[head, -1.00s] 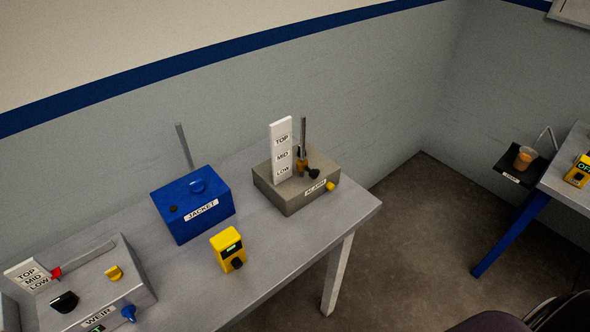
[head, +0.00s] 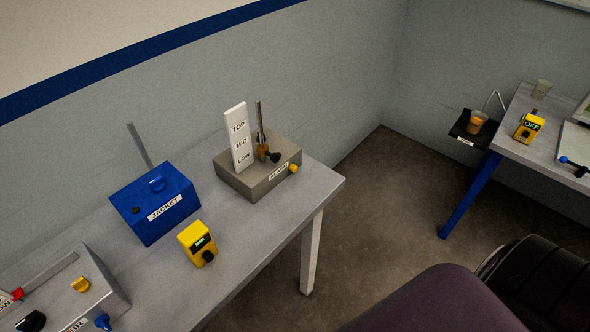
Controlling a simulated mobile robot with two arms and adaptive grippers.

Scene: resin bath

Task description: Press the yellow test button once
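The yellow test button (head: 294,168) looks to be the small yellow knob on the front right of the grey ALARM box (head: 240,182). The box stands near the right end of the grey table. It carries a white TOP/MID/LOW plate (head: 239,139), an upright rod and a black knob (head: 273,156). Another yellow knob (head: 80,285) sits on the grey WEIR box (head: 75,310) at the lower left. Neither of my grippers is in view.
On the table (head: 258,232) stand a blue JACKET box (head: 150,215) and a yellow device (head: 197,243). At the right, a second table (head: 515,105) holds a yellow OFF box (head: 528,127). An amber cup (head: 477,121) sits on a dark shelf (head: 462,130). Floor is clear between the tables.

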